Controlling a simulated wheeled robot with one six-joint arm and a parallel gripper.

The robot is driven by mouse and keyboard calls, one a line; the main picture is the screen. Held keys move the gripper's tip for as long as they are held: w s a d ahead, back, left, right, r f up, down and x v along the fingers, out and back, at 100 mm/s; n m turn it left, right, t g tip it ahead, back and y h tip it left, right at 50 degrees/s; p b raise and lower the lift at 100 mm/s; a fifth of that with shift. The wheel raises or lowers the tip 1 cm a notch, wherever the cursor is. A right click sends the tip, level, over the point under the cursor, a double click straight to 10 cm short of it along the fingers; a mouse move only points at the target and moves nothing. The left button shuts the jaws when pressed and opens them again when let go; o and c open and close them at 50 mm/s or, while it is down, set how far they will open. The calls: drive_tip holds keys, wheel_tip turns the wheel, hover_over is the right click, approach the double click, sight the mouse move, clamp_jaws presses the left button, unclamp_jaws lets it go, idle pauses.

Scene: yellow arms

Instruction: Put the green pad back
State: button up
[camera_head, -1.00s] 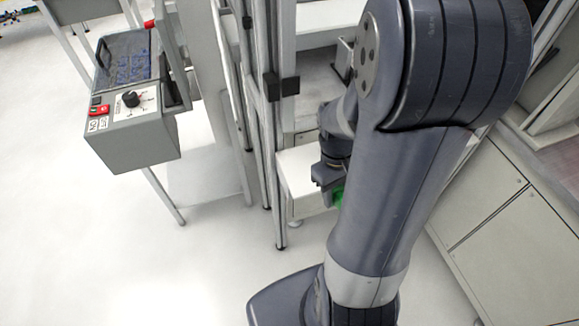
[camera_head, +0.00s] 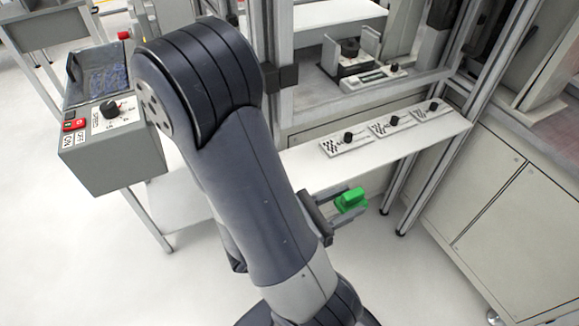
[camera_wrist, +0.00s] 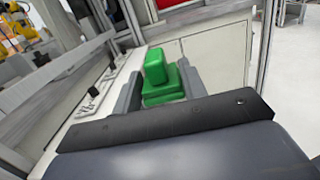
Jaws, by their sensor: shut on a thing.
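The green pad (camera_head: 351,200) is a small bright green block with a raised knob. My gripper (camera_head: 346,203) is shut on it, one finger on each side, and holds it in front of the white shelf's front edge. In the wrist view the green pad (camera_wrist: 163,80) sits between the two grey fingers, knob toward the camera's upper side. The white shelf (camera_head: 290,168) carries several flat plates (camera_head: 347,142) with black knobs at its right part. My arm hides part of the shelf's left side.
A grey control box (camera_head: 110,150) with a dial and red switch stands at left. Metal frame posts (camera_head: 408,190) rise at the shelf's right end. A pale cabinet (camera_head: 520,225) stands at right. A fixture (camera_head: 362,72) sits behind the shelf. Open floor lies in front.

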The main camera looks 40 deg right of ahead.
drive_tip(key=p, duration=0.1)
hover_over(297, 166)
wheel_tip(297, 166, down, 2)
drive_tip(key=shift+s+f, duration=0.15)
drive_tip(key=shift+f, duration=0.1)
wheel_tip(297, 166, down, 4)
drive_tip(key=shift+f+b, duration=0.1)
drive_tip(key=shift+b, duration=0.2)
drive_tip(key=shift+w+f, duration=0.15)
drive_tip(key=shift+w, duration=0.05)
drive_tip(key=shift+f, duration=0.1)
drive_tip(key=o, duration=1.1)
drive_tip(key=shift+c, duration=0.2)
